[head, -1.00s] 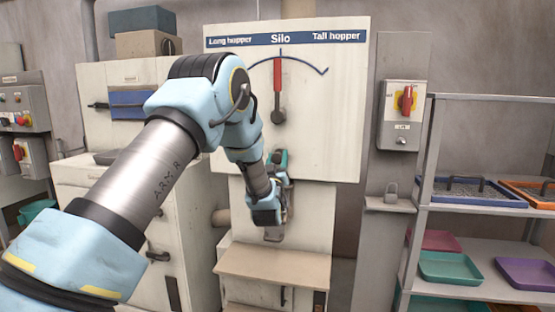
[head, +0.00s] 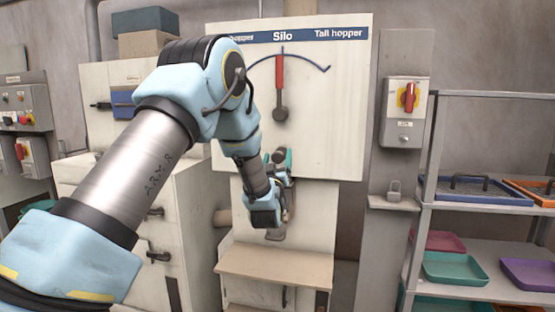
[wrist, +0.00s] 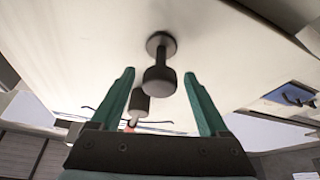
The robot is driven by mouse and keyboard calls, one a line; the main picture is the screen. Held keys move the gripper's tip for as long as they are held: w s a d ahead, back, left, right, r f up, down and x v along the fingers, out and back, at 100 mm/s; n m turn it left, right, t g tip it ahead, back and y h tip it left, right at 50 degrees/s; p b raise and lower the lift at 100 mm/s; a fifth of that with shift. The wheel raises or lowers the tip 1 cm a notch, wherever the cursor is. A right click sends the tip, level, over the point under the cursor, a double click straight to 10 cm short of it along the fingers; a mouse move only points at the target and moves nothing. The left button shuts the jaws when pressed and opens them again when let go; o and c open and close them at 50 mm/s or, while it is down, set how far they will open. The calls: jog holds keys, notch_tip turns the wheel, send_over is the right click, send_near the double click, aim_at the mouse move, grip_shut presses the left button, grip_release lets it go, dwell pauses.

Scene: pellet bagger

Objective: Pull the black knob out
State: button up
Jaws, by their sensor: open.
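The black knob (wrist: 160,78) sticks out from the pale panel on a short stem with a round base in the wrist view. My gripper (wrist: 159,75) is open, with its green fingers on either side of the knob's line. The knob shows in the gap near the fingertips, and I see no contact. In the head view my gripper (head: 278,158) is below the Silo dial, with the fingers pointing up at the panel. A dark round shape shows between the fingers there, too small to tell clearly.
The red lever (head: 279,78) on the Silo panel (head: 330,130) points straight up, above my gripper. A pale ledge (head: 273,265) juts out below. A switch box (head: 405,112) with a red handle and a shelf of trays (head: 455,268) stand at the right.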

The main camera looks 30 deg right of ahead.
jog(key=b+v, duration=0.3)
jog(key=v, duration=0.7)
jog(key=shift+s+a+b, duration=0.2)
jog(key=shift+s+b, duration=0.1)
jog(key=shift+f, duration=0.15)
jog(key=w+a+f+g+y+p, duration=0.1)
jog(key=w+a+f+g+y, duration=0.15)
jog(key=a, duration=0.45)
jog(key=w+a+f+n+g+y+p, duration=0.1)
jog(key=w+a+f+g+y, duration=0.15)
jog(key=a, duration=0.45)
jog(key=w+a+f+g+y+p, duration=0.1)
jog(key=w+a+g+y, duration=0.1)
jog(key=a+y, duration=0.35)
jog(key=s+a+f+n+g+y+p, duration=0.1)
jog(key=s+a+g, duration=0.3)
jog(key=s+a, duration=0.5)
jog(key=s+a+f+n+g+y+p, duration=0.1)
jog(key=s+a+g, duration=0.4)
jog(key=s+a, duration=0.4)
jog(key=a, duration=0.5)
jog(key=shift+s+f+y+p, duration=0.2)
jog(key=shift+s+y+p, duration=0.15)
